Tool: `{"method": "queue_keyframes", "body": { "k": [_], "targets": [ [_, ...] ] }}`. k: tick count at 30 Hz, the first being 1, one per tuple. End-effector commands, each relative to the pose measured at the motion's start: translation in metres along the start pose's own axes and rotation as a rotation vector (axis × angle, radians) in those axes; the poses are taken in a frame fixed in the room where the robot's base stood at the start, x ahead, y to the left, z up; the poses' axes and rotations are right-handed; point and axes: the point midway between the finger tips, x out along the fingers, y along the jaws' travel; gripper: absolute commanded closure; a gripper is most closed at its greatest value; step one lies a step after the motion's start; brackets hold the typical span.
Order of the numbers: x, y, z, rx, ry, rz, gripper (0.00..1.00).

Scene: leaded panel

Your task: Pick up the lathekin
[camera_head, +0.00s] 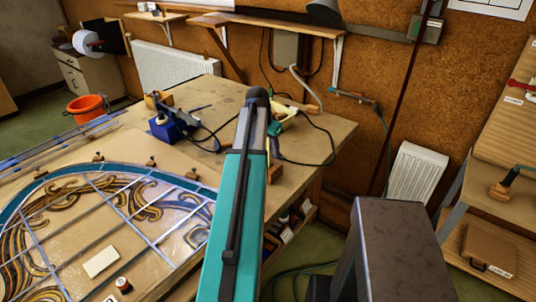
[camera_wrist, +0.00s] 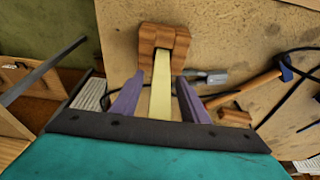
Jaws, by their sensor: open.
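A pale yellow flat strip, which looks like the lathekin (camera_wrist: 160,92), shows in the wrist view. Its far end sits in a notched wooden block (camera_wrist: 164,42) on the bench. My gripper (camera_wrist: 160,78) is open, with one purple finger on each side of the strip. Gaps show between the strip and both fingers. The strip's near end is hidden by the dark edge of my gripper. In the head view my teal arm covers the gripper and most of this spot.
In the wrist view a hammer (camera_wrist: 250,86) and a grey-bladed tool (camera_wrist: 207,77) lie right of the block, with dark cable beyond. In the head view the leaded panel (camera_head: 110,215) fills the bench's left side, and a blue tool (camera_head: 167,128) stands behind it.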

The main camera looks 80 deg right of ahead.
Motion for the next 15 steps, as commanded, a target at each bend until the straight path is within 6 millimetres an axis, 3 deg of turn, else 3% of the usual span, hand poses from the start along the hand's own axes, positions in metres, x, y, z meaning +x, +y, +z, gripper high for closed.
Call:
{"method": "queue_keyframes", "body": {
  "k": [8,15],
  "targets": [
    [-0.0003,0.0001,-0.0001,0.000,0.000,0.000,0.59],
    [-0.0003,0.0002,-0.0002,0.000,0.000,0.000,0.98]
  ]
}}
